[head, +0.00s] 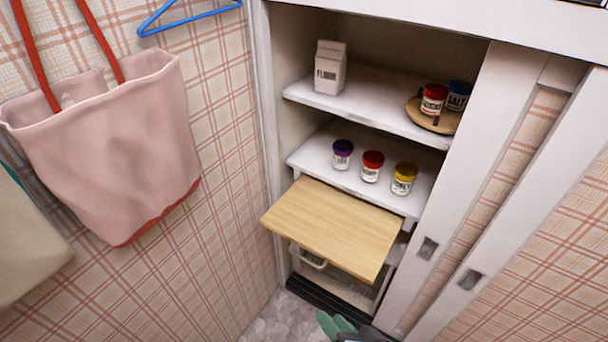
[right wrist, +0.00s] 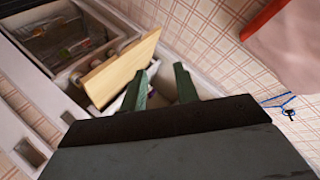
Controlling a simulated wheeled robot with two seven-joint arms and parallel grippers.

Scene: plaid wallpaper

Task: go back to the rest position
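My right gripper (head: 336,324) shows at the bottom edge of the head view, as green fingertips in front of and below the cabinet. In the right wrist view its two green fingers (right wrist: 162,82) stand apart with nothing held between them. The right gripper is clear of the wooden pull-out board (head: 335,228), which lies above it in the head view. My left gripper is not in view.
The open cabinet has a middle shelf (head: 318,157) with purple, red (head: 372,166) and yellow-lidded jars. The upper shelf (head: 360,113) bears a flour carton (head: 330,68) and a round wooden tray (head: 418,118) with jars. Sliding doors (head: 478,175) stand right; a pink bag (head: 110,150) hangs left.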

